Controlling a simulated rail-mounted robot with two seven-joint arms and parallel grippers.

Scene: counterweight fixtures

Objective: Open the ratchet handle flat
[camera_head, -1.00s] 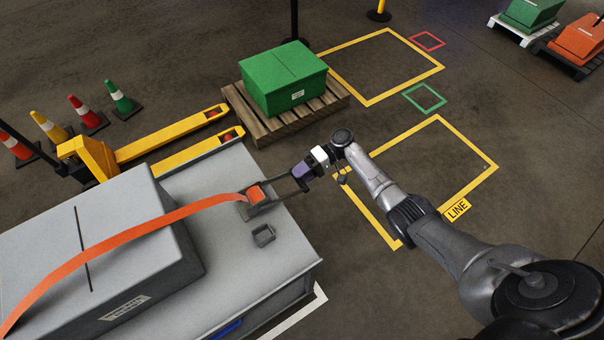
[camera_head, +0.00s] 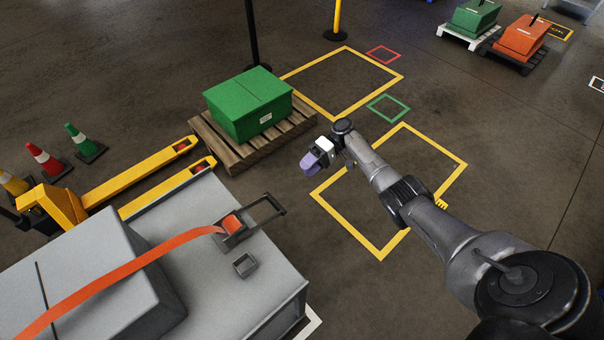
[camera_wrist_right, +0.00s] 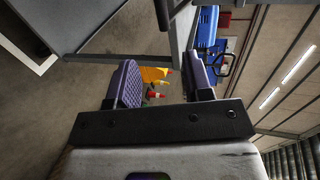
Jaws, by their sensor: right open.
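The dark ratchet (camera_head: 232,232) sits on the grey bench top, with an orange strap (camera_head: 130,268) running into it from the left. Its frame-like handle (camera_head: 274,206) stretches away from the ratchet body toward the upper right, past the bench edge. It looks folded out and low; its exact angle is hard to tell. My right gripper (camera_head: 312,165), with purple fingers, is open and empty, apart from the handle and to its upper right. Its spread fingers also show in the right wrist view (camera_wrist_right: 162,85). My left gripper is out of view.
A small dark square bracket (camera_head: 245,265) lies near the ratchet. A large grey block (camera_head: 105,275) fills the bench's left. A green box (camera_head: 248,100) on a wooden pallet (camera_head: 232,157) and a yellow pallet jack (camera_head: 150,160) stand beyond. The marked floor at right is clear.

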